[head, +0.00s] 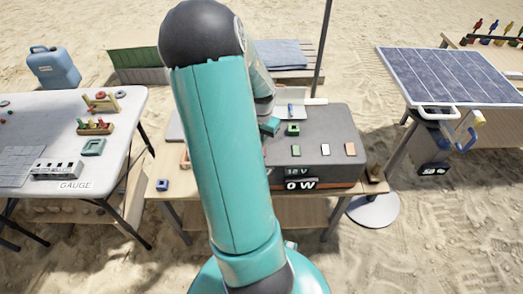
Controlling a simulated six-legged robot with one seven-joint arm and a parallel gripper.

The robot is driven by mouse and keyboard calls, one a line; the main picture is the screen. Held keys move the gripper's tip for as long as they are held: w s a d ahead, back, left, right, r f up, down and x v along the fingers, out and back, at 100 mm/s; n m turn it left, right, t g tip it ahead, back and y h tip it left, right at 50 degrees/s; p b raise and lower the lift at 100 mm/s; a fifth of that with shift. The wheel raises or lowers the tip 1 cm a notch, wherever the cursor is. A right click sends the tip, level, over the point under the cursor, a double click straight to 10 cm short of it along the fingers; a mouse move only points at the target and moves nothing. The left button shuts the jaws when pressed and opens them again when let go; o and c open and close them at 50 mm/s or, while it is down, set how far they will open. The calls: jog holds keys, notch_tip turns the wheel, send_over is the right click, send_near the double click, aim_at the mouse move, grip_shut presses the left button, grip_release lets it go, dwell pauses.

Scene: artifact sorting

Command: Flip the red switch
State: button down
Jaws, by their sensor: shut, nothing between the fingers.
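I cannot tell whether the orange-red one is the red switch; no other red switch shows clearly. My gripper (270,127) is small in view over the left part of the box, shut and empty, left of the plates. My arm hides the box's left end.
A green square piece (292,129) lies close right of my gripper. A white table (130,110) with toys and a gauge stands at left. A solar panel (450,75) stands at right. A thin dark pole (321,50) rises behind the box.

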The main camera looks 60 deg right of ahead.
jog(key=shift+f, duration=1)
dwell(0.5)
jog(key=shift+r, duration=3.55)
